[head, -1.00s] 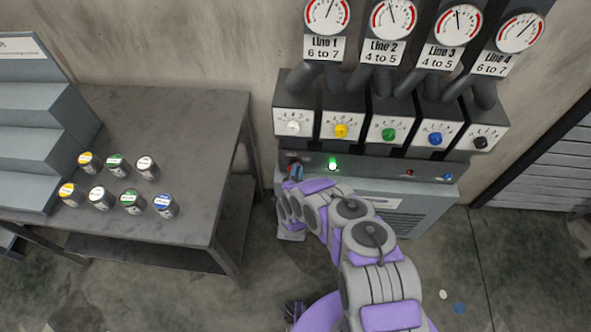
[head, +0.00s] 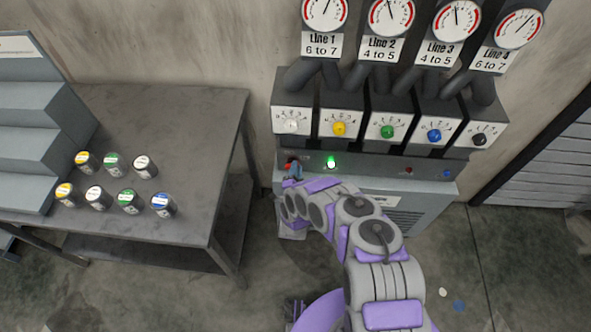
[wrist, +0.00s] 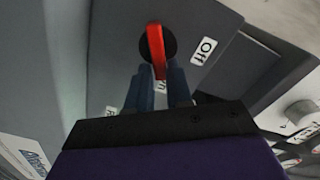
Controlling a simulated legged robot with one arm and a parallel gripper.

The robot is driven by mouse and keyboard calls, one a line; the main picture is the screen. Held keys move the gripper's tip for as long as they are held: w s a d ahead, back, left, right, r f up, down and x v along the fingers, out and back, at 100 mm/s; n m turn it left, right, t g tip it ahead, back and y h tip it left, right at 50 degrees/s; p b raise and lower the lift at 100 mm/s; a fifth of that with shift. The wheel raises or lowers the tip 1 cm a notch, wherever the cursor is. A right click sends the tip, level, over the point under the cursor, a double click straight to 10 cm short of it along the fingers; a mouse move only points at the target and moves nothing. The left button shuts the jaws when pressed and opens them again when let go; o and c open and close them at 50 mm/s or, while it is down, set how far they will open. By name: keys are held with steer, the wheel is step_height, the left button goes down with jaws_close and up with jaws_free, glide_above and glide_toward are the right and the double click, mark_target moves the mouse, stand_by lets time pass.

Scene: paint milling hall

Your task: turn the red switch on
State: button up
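The red switch (wrist: 155,46) is a red lever on a round black base in the wrist view. Its free end points down in that picture, between my fingertips. A white "Off" label (wrist: 204,50) sits to the right of the base. Other white labels lower down are mostly hidden by my fingers. My gripper (wrist: 162,74) has its two blue-grey fingers close together, one on each side of the lever's end, and appears shut on it. In the head view, a bit of the red switch (head: 287,166) shows at the panel's left end, beside my gripper (head: 293,173).
A lit green lamp (head: 331,162) is right of the switch on the panel. Farther right are a small red part (head: 408,170) and a blue one (head: 446,173). Coloured dials and gauges are above. A grey table (head: 185,120) with several small cans stands left.

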steer(key=o, duration=0.3)
steer(key=shift+o, duration=0.2)
steer(key=s, duration=1.7)
steer(key=shift+s+a+b, duration=0.15)
steer(key=shift+a+b, duration=0.2)
steer(key=shift+b, duration=0.1)
steer(key=shift+s+f, duration=0.1)
